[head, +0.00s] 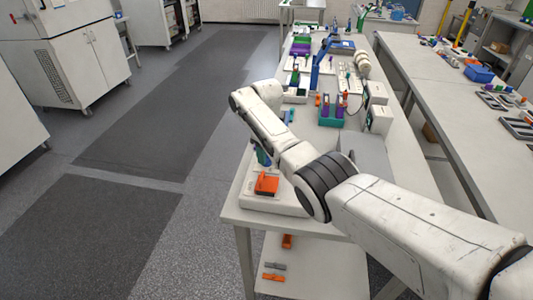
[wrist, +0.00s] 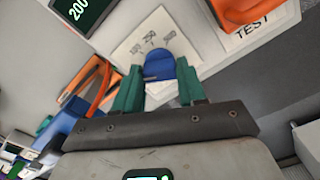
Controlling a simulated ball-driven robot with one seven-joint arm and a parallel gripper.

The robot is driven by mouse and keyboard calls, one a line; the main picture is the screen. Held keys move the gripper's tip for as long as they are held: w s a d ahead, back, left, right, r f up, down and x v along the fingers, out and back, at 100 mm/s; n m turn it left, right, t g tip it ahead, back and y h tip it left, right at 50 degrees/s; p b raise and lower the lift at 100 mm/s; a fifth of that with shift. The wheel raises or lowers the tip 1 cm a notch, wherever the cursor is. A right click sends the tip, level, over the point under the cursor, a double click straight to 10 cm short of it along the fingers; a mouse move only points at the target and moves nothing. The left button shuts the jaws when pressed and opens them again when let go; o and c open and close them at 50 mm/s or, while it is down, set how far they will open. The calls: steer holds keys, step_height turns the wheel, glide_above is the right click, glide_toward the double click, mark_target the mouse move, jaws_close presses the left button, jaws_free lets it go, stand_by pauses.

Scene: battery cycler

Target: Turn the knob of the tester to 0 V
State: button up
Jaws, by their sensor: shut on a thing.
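The knob (wrist: 160,66) is blue and sits on a pale plate (wrist: 135,30) with several small dark markings, in the wrist view. My gripper (wrist: 160,76) has green fingers, one on each side of the knob, and is shut on it. The markings are too small to read surely, and I cannot tell which one the knob points to. A dark display (wrist: 82,12) at the top left shows "200", cut off by the frame edge. In the head view the tester (head: 268,204) is a pale box at the near table end; my arm hides the knob there.
An orange part (wrist: 245,12) sits by a "TEST" label (wrist: 252,27), right of the knob. Orange pieces (wrist: 95,85) and a blue part (wrist: 62,124) lie to the left. In the head view a teal holder (head: 331,117) stands farther back on the crowded table. The floor at left is clear.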

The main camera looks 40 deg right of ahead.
stand_by(0.4)
steer(key=o, duration=1.1)
steer(key=shift+c, duration=0.2)
steer(key=shift+r, duration=0.1)
step_height(320, 180, up, 11)
steer(key=b, duration=0.1)
steer(key=shift+f, duration=0.2)
